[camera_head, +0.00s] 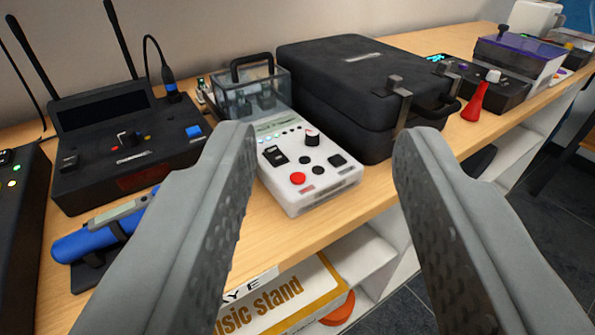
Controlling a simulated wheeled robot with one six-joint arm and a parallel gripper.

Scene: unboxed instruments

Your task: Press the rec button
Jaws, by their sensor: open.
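A white device (318,188) with a control panel lies on the wooden shelf top, between my gripper's fingers in the picture. Its panel carries a round red button (297,178), a black knob (312,138), a black switch (274,156), a black square button (337,160) and small round black buttons. The labels are too small to read, so I cannot tell which one is marked rec. My gripper (322,155) is open and empty. Its two grey fingers reach in from the lower left and lower right, and neither visibly touches the device.
A black case (352,75) stands right behind the device. A clear box (250,88) with a black handle is behind it. A black antenna unit (125,140) and a blue cylinder (80,243) are left. A red horn-shaped item (475,103) is right. A music stand box (290,300) is below.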

